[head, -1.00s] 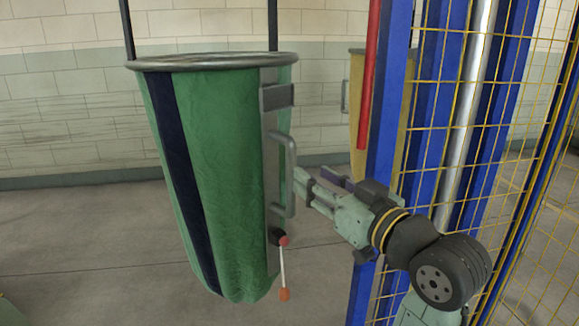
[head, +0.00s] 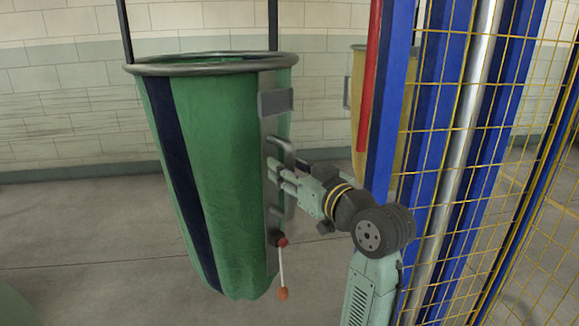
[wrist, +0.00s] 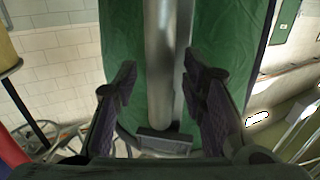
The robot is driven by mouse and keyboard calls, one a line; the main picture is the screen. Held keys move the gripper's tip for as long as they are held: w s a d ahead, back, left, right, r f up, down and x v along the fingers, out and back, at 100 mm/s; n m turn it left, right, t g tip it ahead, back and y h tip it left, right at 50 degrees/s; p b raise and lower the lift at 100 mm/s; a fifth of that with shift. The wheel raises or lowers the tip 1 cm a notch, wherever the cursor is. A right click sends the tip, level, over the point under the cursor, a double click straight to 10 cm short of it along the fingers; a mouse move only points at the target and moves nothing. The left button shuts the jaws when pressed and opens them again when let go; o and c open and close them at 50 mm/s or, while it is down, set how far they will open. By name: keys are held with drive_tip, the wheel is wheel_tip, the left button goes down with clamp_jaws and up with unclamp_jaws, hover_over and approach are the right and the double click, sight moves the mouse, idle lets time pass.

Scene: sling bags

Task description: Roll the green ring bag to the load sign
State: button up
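The green ring bag (head: 218,150) hangs upright from dark straps, with a grey metal ring at its top and a navy stripe down its side. A grey vertical handle (head: 290,153) is fixed to its right side. My gripper (head: 276,173) is at the handle's middle height. In the wrist view my gripper (wrist: 163,98) is open, its dark pads apart on either side of the handle (wrist: 160,45). I see gaps between pads and handle. A lever with red ends (head: 282,266) hangs below the handle. No load sign is in view.
Blue posts (head: 390,110) and a red bar (head: 367,90) stand just right of the bag. A yellow mesh fence (head: 470,180) fills the right side. A yellow bag (head: 357,75) hangs behind the posts.

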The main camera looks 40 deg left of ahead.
drive_tip(key=shift+c, duration=0.2)
clamp_jaws()
idle(0.6)
